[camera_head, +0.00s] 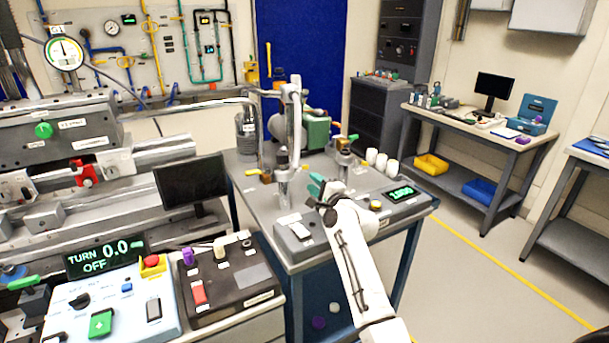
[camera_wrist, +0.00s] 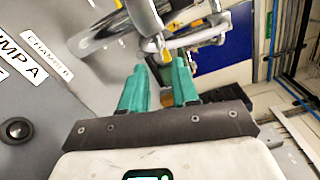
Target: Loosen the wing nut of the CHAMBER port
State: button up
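In the wrist view, the CHAMBER label (camera_wrist: 47,58) is on the grey panel at upper left, beside a partly cut-off PUMP A label (camera_wrist: 14,55). A silvery clamp piece with a yellowish spot (camera_wrist: 157,46) is just beyond my fingertips; it may be the wing nut, but its wings are not clear. My gripper (camera_wrist: 160,72) has teal fingers that stand apart with nothing seen gripped between them. In the head view my gripper (camera_head: 317,186) is over the bench, just right of the metal pipework (camera_head: 292,125). The wing nut cannot be made out there.
The grey bench (camera_head: 262,212) carries a green-lit readout (camera_head: 399,194), white cylinders (camera_head: 381,162) and a small box (camera_head: 296,231). A dark monitor (camera_head: 190,181) and control boxes (camera_head: 110,305) are to the left. Open floor (camera_head: 480,285) is to the right.

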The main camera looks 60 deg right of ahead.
aim_at(301, 171)
jog(key=x, duration=0.6)
jog(key=shift+w, duration=0.15)
grip_shut()
dwell(0.4)
